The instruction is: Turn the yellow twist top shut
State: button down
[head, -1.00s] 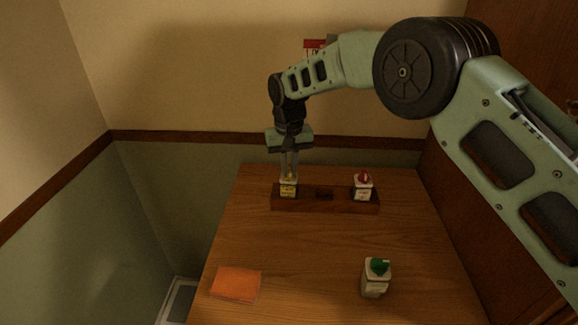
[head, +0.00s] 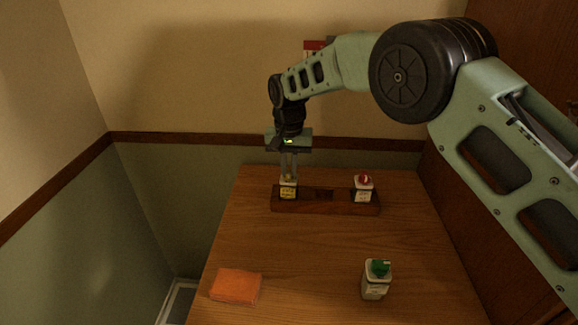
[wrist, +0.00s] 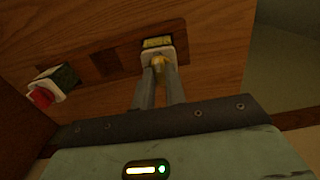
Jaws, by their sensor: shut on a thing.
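The yellow twist top (head: 289,178) sits on a small white bottle with a yellow label (head: 288,193), which stands upright in the left end of a dark wooden rack (head: 325,207). My gripper (head: 289,175) points down from above, its two fingers shut on the yellow top. In the wrist view the fingers (wrist: 160,72) close around the yellow top (wrist: 159,61), with the white bottle (wrist: 157,49) beyond. The fingers partly hide the top, and I cannot tell how far it is turned.
A red-topped bottle (head: 363,189) stands in the rack's right end; the middle slot is empty. A green-topped bottle (head: 376,281) stands at the table's front right. An orange block (head: 236,286) lies front left. The wall is close behind; the table's middle is clear.

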aim_at(289, 171)
dwell(0.3)
jog(key=c, duration=1.4)
grip_release()
jog(key=shift+c, duration=0.2)
notch_tip(289, 171, up, 18)
jog(key=b, duration=0.2)
jog(key=shift+f, duration=0.25)
